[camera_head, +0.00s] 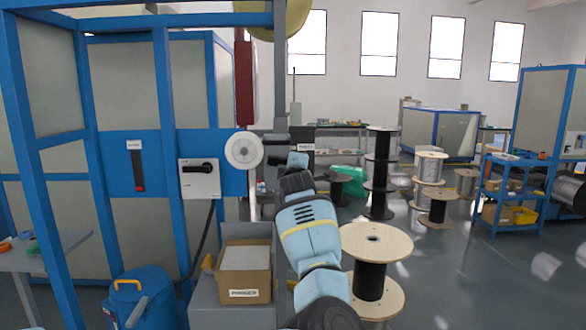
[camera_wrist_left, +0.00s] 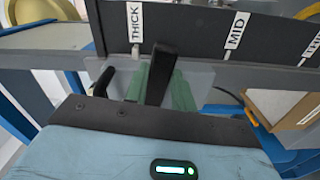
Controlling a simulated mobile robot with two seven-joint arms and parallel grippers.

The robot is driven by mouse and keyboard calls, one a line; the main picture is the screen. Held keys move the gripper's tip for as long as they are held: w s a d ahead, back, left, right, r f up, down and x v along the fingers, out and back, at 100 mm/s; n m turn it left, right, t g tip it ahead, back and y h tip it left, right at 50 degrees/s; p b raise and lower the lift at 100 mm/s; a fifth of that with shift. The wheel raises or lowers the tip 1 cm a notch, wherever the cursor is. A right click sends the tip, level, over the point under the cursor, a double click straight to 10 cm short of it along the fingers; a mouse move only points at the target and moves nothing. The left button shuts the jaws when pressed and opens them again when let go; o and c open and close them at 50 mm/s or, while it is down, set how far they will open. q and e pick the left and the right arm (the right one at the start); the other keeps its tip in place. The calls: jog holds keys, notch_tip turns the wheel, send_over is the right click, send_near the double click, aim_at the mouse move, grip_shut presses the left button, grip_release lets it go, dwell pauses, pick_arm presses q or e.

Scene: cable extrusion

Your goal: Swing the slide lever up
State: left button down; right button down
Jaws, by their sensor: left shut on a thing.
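A dark panel (camera_head: 303,135) stands beyond my left arm in the head view. In the left wrist view the panel (camera_wrist_left: 185,32) carries white labels reading THICK and MID, and a third that is cut off. A black upright bar (camera_wrist_left: 161,72) stands below and right of the THICK label; I cannot tell whether it is the slide lever or a finger. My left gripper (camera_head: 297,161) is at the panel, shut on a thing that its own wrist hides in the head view. In the wrist view the jaw area (camera_wrist_left: 135,85) lies just below THICK. My right gripper is not in view.
A white round wheel (camera_head: 244,150) and a grey box with a black handle (camera_head: 199,179) are left of my arm. A cardboard box (camera_head: 243,270) stands below them. A cable spool (camera_head: 371,275) stands close on the right. Open floor lies farther right.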

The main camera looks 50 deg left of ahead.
pick_arm(q)
jog(key=shift+r, duration=0.25)
jog(key=c, duration=1.2)
grip_release()
jog(key=shift+f, duration=0.15)
jog(key=shift+o, duration=0.2)
jog(key=v, duration=0.7)
jog(key=shift+s+d, duration=0.25)
